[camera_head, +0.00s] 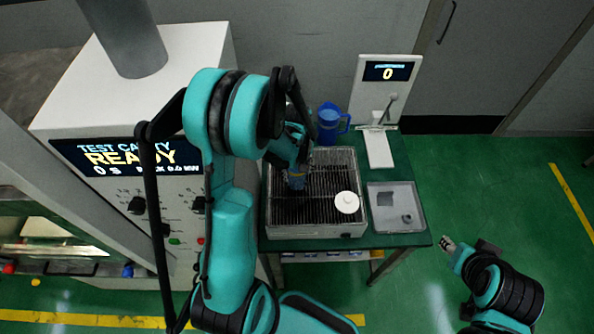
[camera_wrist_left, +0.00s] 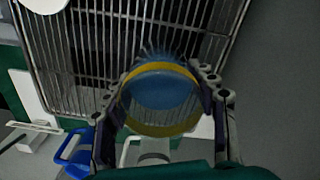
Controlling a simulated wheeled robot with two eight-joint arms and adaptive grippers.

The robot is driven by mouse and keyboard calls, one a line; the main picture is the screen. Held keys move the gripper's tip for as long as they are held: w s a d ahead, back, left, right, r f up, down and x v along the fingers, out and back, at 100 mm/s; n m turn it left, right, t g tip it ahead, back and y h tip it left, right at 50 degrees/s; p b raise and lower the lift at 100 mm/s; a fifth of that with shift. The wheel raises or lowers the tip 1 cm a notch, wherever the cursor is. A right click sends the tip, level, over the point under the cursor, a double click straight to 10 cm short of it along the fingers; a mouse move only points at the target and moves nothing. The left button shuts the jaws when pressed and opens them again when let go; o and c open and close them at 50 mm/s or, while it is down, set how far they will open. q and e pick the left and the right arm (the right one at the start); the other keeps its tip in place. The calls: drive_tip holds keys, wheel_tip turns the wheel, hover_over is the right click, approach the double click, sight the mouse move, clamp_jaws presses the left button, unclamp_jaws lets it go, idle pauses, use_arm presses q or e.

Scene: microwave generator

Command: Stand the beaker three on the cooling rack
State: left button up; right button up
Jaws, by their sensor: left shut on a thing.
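The cooling rack (camera_head: 285,217) is a dark wire grid in a pale frame on the green table. My left gripper (camera_head: 296,172) reaches down over the rack's left half. It is shut on a clear beaker (camera_wrist_left: 160,120) with a yellow band and blue contents, seen from above in the left wrist view. The rack's bars (camera_wrist_left: 90,50) show beyond the beaker there. In the head view the arm hides most of the beaker; whether its base touches the bars I cannot tell. My right gripper (camera_head: 448,243) is off the table at the lower right, away from the rack.
A white round disc (camera_head: 346,203) lies on the rack's right side. A blue jug (camera_head: 328,122) stands behind the rack. A grey tray (camera_head: 408,220) and a white device reading 0 (camera_head: 388,73) are to the right. The generator (camera_head: 70,100) stands at left.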

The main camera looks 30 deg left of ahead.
use_arm(q)
drive_tip(key=shift+f, duration=0.15)
drive_tip(key=o, duration=1.5)
drive_tip(key=shift+c, duration=0.2)
drive_tip(key=shift+r, duration=0.25)
wheel_tip(320, 180, up, 12)
drive_tip(key=f+p, duration=0.1)
drive_tip(key=s+d+r+m+t, duration=0.7)
drive_tip(key=s+d+r+m, duration=0.2)
drive_tip(key=s+d+m, duration=0.1)
drive_tip(key=shift+s+d+r+m, duration=0.3)
drive_tip(key=shift+s+r+m, duration=0.1)
drive_tip(key=shift+s, duration=0.15)
